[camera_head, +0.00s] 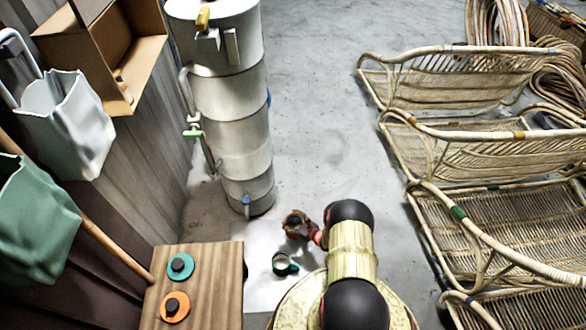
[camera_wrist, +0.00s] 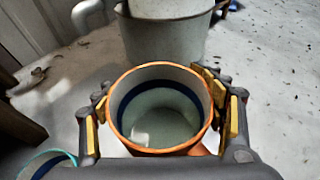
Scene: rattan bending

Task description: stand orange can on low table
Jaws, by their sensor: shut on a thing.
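The orange can (camera_head: 293,223) is held in the air by my gripper (camera_head: 308,229), to the right of and beyond a wooden-topped table (camera_head: 216,280). In the wrist view the can (camera_wrist: 160,150) shows an orange rim, an open mouth and a dark blue band inside. My gripper (camera_wrist: 158,100) is shut on it, with a finger at each side. The can looks roughly upright; its base is hidden. The wooden table, taken as the low table, is at the lower left of the head view.
A teal-rimmed can (camera_head: 284,264) stands right of the table; it also shows in the wrist view (camera_wrist: 48,166). A teal disc (camera_head: 180,267) and an orange disc (camera_head: 174,307) with dark knobs lie on the table. A metal cylinder (camera_head: 230,130) stands behind. Rattan frames (camera_head: 480,150) fill the right.

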